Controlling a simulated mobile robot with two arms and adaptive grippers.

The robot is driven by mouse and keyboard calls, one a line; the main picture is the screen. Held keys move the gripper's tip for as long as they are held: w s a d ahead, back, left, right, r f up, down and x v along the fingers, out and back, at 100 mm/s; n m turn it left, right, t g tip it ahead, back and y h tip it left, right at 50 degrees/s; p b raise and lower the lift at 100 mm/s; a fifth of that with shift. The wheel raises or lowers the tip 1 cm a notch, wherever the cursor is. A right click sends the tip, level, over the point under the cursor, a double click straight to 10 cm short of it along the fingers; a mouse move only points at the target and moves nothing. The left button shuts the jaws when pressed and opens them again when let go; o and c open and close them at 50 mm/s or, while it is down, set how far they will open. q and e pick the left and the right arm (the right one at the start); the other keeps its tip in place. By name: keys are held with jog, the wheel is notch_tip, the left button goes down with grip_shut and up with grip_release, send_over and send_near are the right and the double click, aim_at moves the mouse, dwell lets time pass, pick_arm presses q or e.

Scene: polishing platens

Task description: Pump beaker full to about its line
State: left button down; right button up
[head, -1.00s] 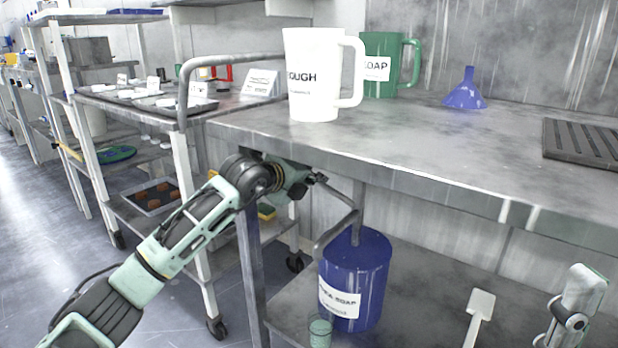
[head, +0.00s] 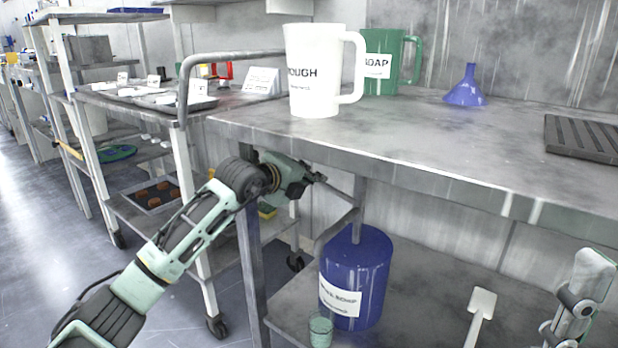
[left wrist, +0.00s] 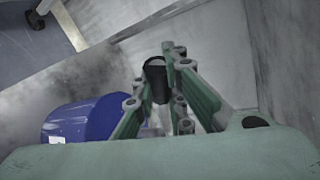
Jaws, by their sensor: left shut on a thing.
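The clear beaker (head: 320,331) stands on the lower shelf, close beside the blue soap drum (head: 368,268). It looks greenish, but its line and liquid level are too small to read. A grey pump tube (head: 330,236) rises from the drum and curves down above the beaker. A grey pump lever (head: 338,192) reaches from the pump top to my left gripper (head: 318,179). My left gripper is shut on the lever's end. In the left wrist view, the lever's black tip (left wrist: 155,67) shows between the fingers, with the drum (left wrist: 82,122) at left. My right gripper is out of view.
The steel tabletop (head: 400,140) overhangs the drum and pump. On it stand a white mug (head: 314,72), a green mug (head: 380,70), a blue funnel (head: 467,88) and a dark slotted plate (head: 585,138). A white scoop (head: 481,305) is at the lower shelf's right.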

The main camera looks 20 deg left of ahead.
pick_arm(q)
jog(key=c, duration=1.8)
grip_release()
jog(key=shift+f, duration=0.1)
jog(key=shift+o, duration=0.2)
jog(key=v, duration=1.2)
jog(key=shift+s, duration=0.1)
